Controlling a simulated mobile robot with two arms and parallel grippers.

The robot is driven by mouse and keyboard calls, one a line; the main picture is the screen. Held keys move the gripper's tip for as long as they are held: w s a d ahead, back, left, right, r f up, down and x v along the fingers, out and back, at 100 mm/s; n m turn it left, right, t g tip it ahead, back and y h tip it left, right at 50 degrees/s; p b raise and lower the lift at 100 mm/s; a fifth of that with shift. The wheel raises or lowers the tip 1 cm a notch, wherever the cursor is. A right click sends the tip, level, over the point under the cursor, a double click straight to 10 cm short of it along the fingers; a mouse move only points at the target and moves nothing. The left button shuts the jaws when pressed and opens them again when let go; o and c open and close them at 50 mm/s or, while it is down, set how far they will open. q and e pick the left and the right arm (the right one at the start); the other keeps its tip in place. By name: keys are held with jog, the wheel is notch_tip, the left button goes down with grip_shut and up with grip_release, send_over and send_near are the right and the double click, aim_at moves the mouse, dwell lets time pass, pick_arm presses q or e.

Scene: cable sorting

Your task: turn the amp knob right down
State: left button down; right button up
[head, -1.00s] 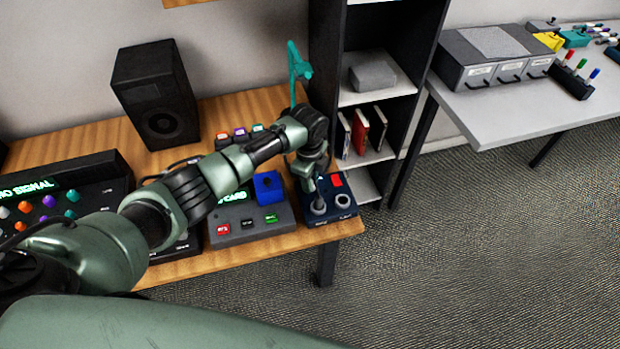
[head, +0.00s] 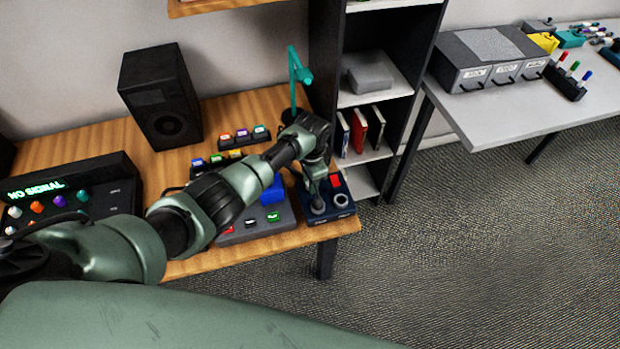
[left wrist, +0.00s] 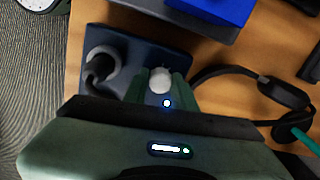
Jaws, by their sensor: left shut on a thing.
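A small dark blue box (head: 329,216) with round grey controls and a red patch (head: 335,181) stands at the right front corner of the wooden desk. I take it for the amp; its labels are too small to read. My left gripper (head: 316,195) points down at the box's left side. In the left wrist view its green fingers (left wrist: 161,84) are shut around a small pale knob (left wrist: 160,79). My right gripper is not in view.
A grey box (head: 262,228) with coloured buttons and a blue block (head: 273,191) stands just left of the amp. A teal lamp (head: 298,75) and a speaker (head: 160,98) stand behind. A dark shelf (head: 375,95) rises behind right. A black cable (left wrist: 222,70) lies near the gripper.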

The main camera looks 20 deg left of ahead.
pick_arm(q)
jog(key=n+p, duration=0.1)
jog(key=n, duration=0.4)
jog(key=shift+d+r+n, duration=0.1)
jog(key=shift+d+n, duration=0.05)
jog(key=shift+n, duration=0.15)
jog(key=n, duration=0.5)
jog(key=shift+w+p, duration=0.1)
jog(key=shift+p, duration=0.3)
jog(key=shift+n, duration=0.3)
jog(key=c, duration=1.1)
grip_release()
jog(key=shift+c, duration=0.2)
jog(key=shift+d+r+p, duration=0.15)
jog(key=shift+r+p, duration=0.5)
jog(key=shift+r, duration=3.2)
